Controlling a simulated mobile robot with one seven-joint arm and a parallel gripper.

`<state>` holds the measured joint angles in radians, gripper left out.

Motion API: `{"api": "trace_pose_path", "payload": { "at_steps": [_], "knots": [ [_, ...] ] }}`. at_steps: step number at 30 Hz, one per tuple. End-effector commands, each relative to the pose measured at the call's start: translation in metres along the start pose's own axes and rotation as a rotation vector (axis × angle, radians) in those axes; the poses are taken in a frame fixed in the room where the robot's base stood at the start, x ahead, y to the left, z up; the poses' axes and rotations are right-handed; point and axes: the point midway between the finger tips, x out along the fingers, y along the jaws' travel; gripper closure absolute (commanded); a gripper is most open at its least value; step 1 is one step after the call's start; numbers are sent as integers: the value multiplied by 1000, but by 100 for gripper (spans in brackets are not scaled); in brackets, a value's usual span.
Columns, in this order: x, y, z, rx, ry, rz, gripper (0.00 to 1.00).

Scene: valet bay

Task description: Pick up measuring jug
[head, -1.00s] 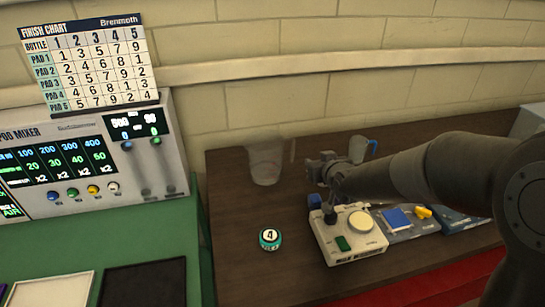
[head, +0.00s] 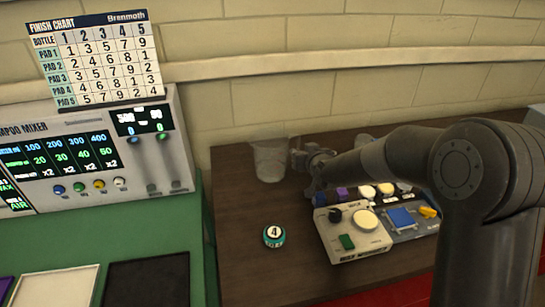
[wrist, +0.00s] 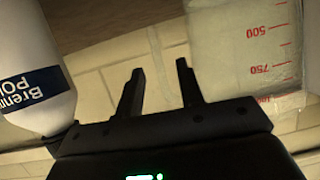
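The measuring jug (head: 269,161) is a clear, upright vessel at the back left of the dark brown table in the head view. In the wrist view the jug (wrist: 250,50) fills the upper right, with red marks such as 500 and 750. My gripper (wrist: 161,78) is open, its two dark fingers apart with nothing between them. The jug is to the right of the fingers there. In the head view my gripper (head: 310,163) is just right of the jug; its fingertips are hard to make out.
A white bottle with a blue label (wrist: 32,65) is left of my fingers in the wrist view. A grey control box (head: 352,235) and a teal puck marked 4 (head: 273,235) lie in front. The shampoo mixer (head: 85,155) stands left. Bare table lies around the puck.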

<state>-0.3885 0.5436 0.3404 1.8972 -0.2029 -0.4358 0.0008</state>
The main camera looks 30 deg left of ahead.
Motion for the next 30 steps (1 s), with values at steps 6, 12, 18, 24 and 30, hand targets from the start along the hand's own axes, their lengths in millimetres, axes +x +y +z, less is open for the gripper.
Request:
{"api": "trace_pose_path", "payload": {
  "at_steps": [6, 12, 18, 24, 30],
  "knots": [
    [27, 1, 0, -1, 0, 0, 66],
    [31, 1, -1, -1, 0, 1, 66],
    [31, 1, -1, -1, 0, 1, 72],
    [31, 2, -1, 0, 0, 1, 88],
    [31, 1, -1, 0, 0, 1, 100]
  ]
}}
